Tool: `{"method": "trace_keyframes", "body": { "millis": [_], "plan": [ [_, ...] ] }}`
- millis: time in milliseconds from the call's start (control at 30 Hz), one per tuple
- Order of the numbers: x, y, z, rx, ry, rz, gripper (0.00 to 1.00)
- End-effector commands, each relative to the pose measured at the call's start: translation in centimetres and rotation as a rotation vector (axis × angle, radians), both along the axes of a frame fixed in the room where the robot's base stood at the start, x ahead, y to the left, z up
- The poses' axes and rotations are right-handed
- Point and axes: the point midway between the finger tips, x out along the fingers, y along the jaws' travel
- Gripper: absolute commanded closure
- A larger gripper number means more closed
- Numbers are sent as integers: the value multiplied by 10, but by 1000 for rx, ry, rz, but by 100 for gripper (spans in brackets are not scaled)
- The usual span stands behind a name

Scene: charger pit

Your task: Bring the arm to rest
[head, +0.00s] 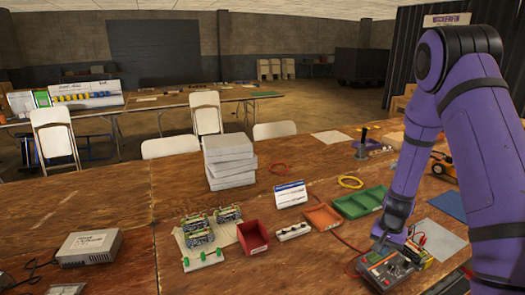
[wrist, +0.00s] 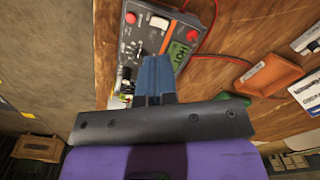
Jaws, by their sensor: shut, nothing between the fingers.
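My arm reaches down from the right side of the head view, and my gripper (head: 383,243) is low over the near right part of the wooden table (head: 330,172). In the wrist view the blue fingers of my gripper (wrist: 154,62) are together with nothing between them. They overlap a grey tester (wrist: 128,48) with a lit green display and red buttons. The same tester (head: 375,266) lies just below my gripper in the head view. I cannot tell whether the fingertips touch it.
A green tray (head: 358,203), an orange tray (head: 323,217) and a red bin (head: 252,237) stand left of my gripper. Red cables run by the tester. A stack of grey cases (head: 230,160) stands farther back. Bare tabletop shows at the left.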

Motion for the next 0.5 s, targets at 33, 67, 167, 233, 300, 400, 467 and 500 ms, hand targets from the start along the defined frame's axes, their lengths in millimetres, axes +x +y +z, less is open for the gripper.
{"method": "trace_keyframes", "body": {
  "millis": [33, 67, 167, 233, 300, 400, 467, 500],
  "plan": [
    [3, 4, 17, 5, -20, 14, 100],
    [4, 7, 27, 9, -28, 24, 100],
    [5, 19, 65, 22, -61, 65, 100],
    [3, 28, 91, 30, -83, 95, 100],
    [0, 35, 117, 36, -105, 124, 100],
    [-7, 46, 152, 42, -134, 166, 100],
    [-13, 53, 172, 44, -153, 193, 100],
    [-17, 57, 185, 46, -163, 211, 100]
  ]
}}
